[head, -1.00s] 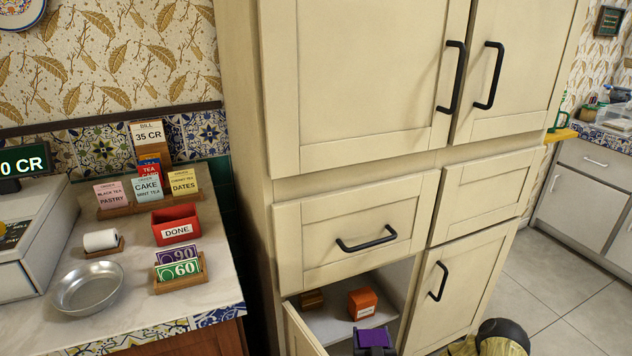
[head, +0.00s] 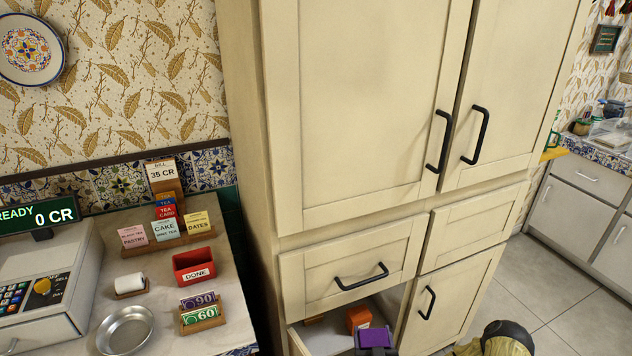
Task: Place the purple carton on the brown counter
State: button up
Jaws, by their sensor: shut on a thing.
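The purple carton (head: 374,336) shows at the bottom of the head view, in front of the open lower compartment of the cream cabinet. My gripper (head: 376,350) is dark, cut off by the bottom edge, and shut on the carton. Its fingertips are mostly hidden. No clearly brown counter top is in view. The counter at the left has a pale marble top (head: 165,315) with a tiled edge.
An orange box (head: 359,317) and a brown box (head: 314,320) sit on the cabinet shelf (head: 328,341). The cabinet drawer (head: 350,262) above is shut. The left counter holds a register (head: 45,285), a metal dish (head: 125,330) and a red DONE box (head: 193,266). Tiled floor (head: 535,290) is open at right.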

jog(key=s+r+p, duration=0.4)
jog(key=r+p, duration=1.2)
jog(key=r, duration=0.1)
jog(key=shift+a+f, duration=0.1)
jog(key=shift+f, duration=0.05)
jog(key=shift+a, duration=0.1)
dwell(0.5)
